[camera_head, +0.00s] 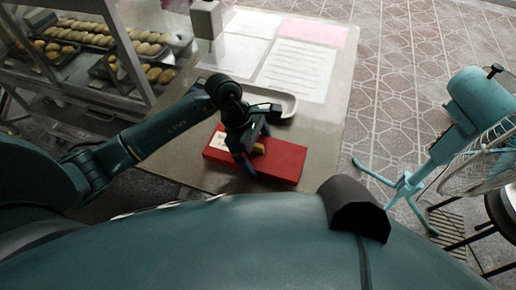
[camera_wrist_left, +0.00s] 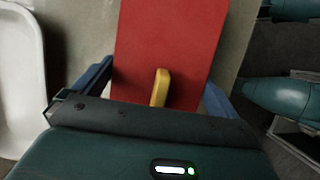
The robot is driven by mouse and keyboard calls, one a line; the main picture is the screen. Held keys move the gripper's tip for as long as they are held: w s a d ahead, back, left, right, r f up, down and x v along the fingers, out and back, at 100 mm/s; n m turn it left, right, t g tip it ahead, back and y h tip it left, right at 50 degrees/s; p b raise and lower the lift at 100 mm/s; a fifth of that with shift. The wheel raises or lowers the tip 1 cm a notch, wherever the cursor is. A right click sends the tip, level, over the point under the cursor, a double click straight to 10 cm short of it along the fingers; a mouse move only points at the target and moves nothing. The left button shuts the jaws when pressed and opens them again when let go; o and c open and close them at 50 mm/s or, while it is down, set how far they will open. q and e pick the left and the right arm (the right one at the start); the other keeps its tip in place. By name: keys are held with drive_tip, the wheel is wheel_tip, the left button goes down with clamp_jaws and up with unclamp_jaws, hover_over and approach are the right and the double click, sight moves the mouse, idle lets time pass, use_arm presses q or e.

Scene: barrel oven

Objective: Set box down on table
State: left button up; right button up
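The red box (camera_head: 285,162) is low at the front edge of the table (camera_head: 322,120), with a pale label on its left end. I cannot tell whether it touches the tabletop. My left gripper (camera_head: 245,158) is over the box's left half. A yellow piece (camera_wrist_left: 160,87) sits between the fingers on the box. It also shows beside the gripper in the head view (camera_head: 258,148). My right gripper is not in view.
A white tray (camera_head: 284,100) lies just behind the box. Papers (camera_head: 295,68) cover the back of the table. A glass case with buns (camera_head: 120,35) stands at the left. A teal fan (camera_head: 475,105) stands on the floor at the right.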

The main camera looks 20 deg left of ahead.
use_arm(q)
drive_tip(key=shift+r, duration=0.1)
drive_tip(key=shift+r, duration=0.2)
drive_tip(key=v, duration=1.1)
drive_tip(key=shift+a+r, duration=0.25)
drive_tip(key=shift+r, duration=0.05)
